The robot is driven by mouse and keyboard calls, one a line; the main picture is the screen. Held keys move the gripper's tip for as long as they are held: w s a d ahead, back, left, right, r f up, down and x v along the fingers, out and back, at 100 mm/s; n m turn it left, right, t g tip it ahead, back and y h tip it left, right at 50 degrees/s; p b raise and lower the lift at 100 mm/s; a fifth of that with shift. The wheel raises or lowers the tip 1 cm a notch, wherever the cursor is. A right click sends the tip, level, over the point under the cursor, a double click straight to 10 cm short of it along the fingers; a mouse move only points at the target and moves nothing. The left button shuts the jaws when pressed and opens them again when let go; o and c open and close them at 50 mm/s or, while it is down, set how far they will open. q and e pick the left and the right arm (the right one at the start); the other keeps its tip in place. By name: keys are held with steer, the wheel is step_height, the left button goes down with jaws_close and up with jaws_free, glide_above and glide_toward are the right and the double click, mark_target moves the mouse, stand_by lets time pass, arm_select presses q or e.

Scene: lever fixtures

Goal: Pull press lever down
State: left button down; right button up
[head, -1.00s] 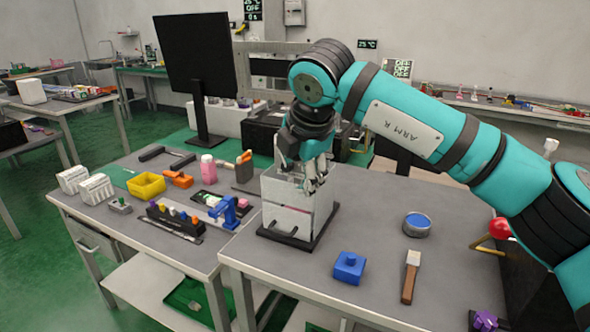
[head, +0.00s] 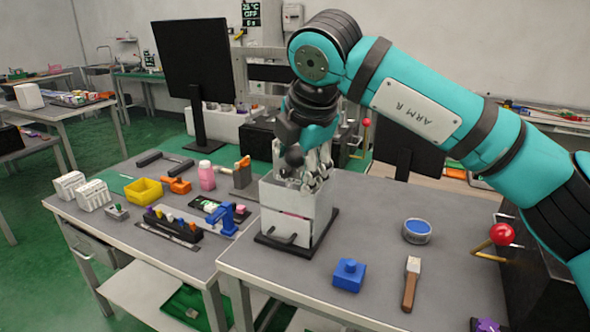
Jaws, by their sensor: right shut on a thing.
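The press (head: 287,212) is a pale grey box on a dark base plate (head: 270,245), standing upright near the left edge of the right-hand table. My right gripper (head: 312,180) points down at the top of the press, its fingers in front of and over the upper edge. It is shut on the press lever, which is mostly hidden by the fingers. A dark round knob (head: 294,156) shows beside the fingers; I cannot tell whether it belongs to the lever. My left gripper is not in view.
A blue block (head: 349,275), a brush (head: 411,284) and a round blue-topped tin (head: 417,229) lie right of the press. A red ball lever (head: 502,235) stands at the right. The left table (head: 165,245) holds a yellow bin (head: 143,190) and small tools.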

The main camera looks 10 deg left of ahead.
steer(key=s+f+p+v, duration=0.1)
steer(key=s+v, duration=0.1)
steer(key=v, duration=1.3)
steer(key=shift+s+r, duration=0.2)
steer(key=shift+s, duration=0.25)
stand_by(0.5)
stand_by(0.4)
steer(key=v, duration=1.2)
